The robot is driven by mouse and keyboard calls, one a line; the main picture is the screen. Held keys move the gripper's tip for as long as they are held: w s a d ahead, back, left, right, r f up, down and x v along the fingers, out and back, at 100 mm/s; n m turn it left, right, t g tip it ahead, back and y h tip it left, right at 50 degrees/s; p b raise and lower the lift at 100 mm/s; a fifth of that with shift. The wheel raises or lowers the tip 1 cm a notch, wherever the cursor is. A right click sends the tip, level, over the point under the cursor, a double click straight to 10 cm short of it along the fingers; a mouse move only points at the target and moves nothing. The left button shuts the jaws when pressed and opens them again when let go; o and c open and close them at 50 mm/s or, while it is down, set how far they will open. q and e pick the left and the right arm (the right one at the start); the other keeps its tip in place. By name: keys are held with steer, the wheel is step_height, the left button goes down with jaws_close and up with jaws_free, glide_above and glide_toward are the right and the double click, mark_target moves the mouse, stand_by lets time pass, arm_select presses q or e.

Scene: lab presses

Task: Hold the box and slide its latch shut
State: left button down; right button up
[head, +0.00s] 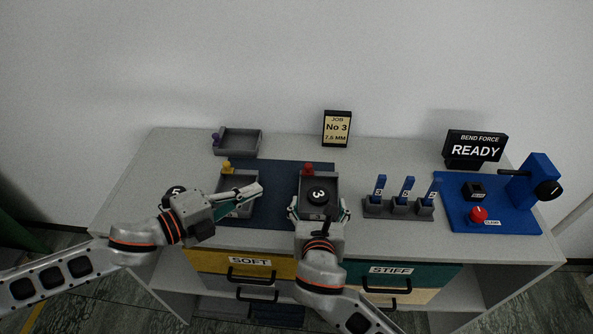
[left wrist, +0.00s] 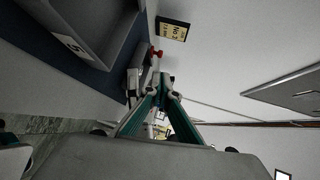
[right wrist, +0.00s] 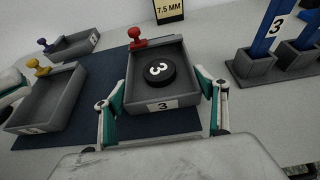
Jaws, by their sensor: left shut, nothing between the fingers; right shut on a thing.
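The grey box (head: 335,187) with the red latch knob (head: 307,168) stands on the dark blue mat. A black disc (head: 317,196) marked 3 lies in it. My right gripper (head: 318,213) is shut on this box, one finger against each side wall. The right wrist view shows the box (right wrist: 186,99), its red knob (right wrist: 137,37) and the right gripper (right wrist: 161,106). My left gripper (head: 259,189) is shut and empty above the yellow-knobbed box, left of the held box. Its closed fingertips (left wrist: 167,92) also show in the left wrist view, with the red knob (left wrist: 157,53) beyond them.
The yellow-knobbed box (head: 252,206) is partly under my left gripper. A purple-knobbed box (head: 259,142) stands behind it. A job sign (head: 337,128) stands at the back. Blue pieces in grey holders (head: 400,209) and a blue press (head: 527,195) stand to the right.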

arm_select(q)
steer(key=shift+w+d, duration=0.1)
steer(key=shift+w, duration=0.05)
glide_toward(311, 172)
steer(key=w+d, duration=0.1)
steer(key=w, duration=0.1)
steer(key=w+d, duration=0.2)
steer(key=shift+d+r, duration=0.1)
steer(key=shift+r, duration=0.3)
stand_by(0.4)
steer(key=shift+w+d, duration=0.1)
steer(key=shift+d, duration=1.8)
steer(key=shift+a, duration=0.1)
steer(key=v, duration=1.4)
